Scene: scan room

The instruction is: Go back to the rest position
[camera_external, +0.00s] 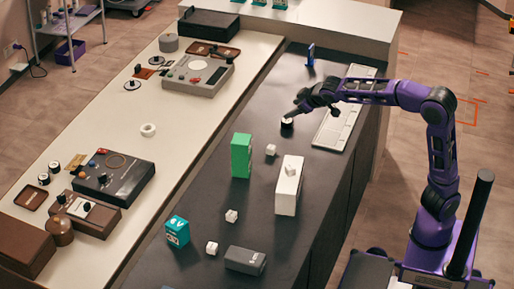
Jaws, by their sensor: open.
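My gripper (294,115) is at the end of my purple and black arm, which reaches left from the right side over the dark counter (225,195). It is low over the counter's far half, at a small black round object with a light top (287,128). The fingers are open and small in this view. I cannot tell whether they touch the round object or are only above it.
A green box (241,156), a white box (289,185), a teal box (177,231), a grey box (245,261) and several small white cubes stand on the dark counter. The pale counter (130,135) at left holds several devices.

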